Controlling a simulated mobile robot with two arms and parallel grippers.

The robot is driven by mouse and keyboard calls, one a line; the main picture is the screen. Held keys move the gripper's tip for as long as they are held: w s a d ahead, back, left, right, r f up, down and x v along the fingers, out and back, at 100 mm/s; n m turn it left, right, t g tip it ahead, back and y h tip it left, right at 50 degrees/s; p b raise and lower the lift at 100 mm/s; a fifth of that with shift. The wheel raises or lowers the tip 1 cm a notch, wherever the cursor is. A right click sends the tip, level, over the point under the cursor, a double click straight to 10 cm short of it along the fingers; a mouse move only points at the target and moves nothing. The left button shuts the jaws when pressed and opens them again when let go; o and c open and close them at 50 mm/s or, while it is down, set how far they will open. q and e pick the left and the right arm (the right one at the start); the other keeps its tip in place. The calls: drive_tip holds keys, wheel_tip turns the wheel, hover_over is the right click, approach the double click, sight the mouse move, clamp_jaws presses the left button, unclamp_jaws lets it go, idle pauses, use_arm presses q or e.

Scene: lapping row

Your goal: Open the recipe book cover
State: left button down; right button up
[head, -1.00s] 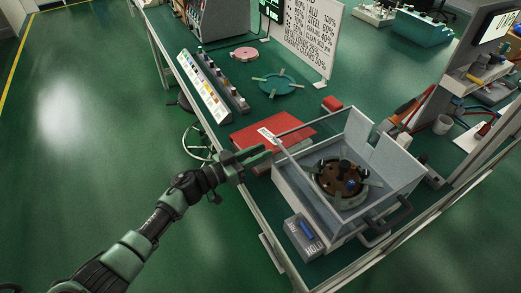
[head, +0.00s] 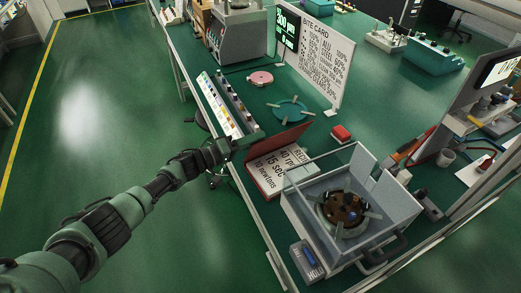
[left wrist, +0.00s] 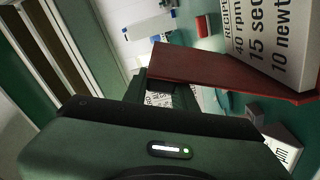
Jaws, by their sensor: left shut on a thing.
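The recipe book lies on the green bench with its red cover (head: 285,138) raised and tilted up along the far side. Its white page (head: 278,170) shows large black text, including "15 sec" and "10 newtons". My left gripper (head: 250,141) is at the left end of the raised cover and is shut on its edge. In the left wrist view the red cover (left wrist: 215,72) runs from the fingers towards the right, and the page (left wrist: 272,40) shows at upper right. The fingertips are partly hidden. My right gripper is not in view.
A clear-walled box (head: 300,215) with a round lapping plate stands close to the right of the book.

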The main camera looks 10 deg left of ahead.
use_arm(q)
drive_tip(key=shift+w+a+r+n+b, duration=0.2)
drive_tip(key=shift+w+a+n+b, duration=0.2)
drive_tip(key=shift+w+a+n, duration=0.3)
drive_tip(key=shift+w+a+r+b, duration=0.15)
drive_tip(key=shift+w+a+b, duration=0.15)
drive_tip(key=shift+w, duration=0.15)
drive_tip(key=shift+w+a+r+b, duration=0.15)
drive_tip(key=shift+w+b, duration=0.1)
drive_tip(key=shift+w, duration=0.15)
idle(0.5)
drive_tip(key=c, duration=1.1)
unclamp_jaws()
drive_tip(key=v, duration=0.7)
drive_tip(key=shift+s+a, duration=0.3)
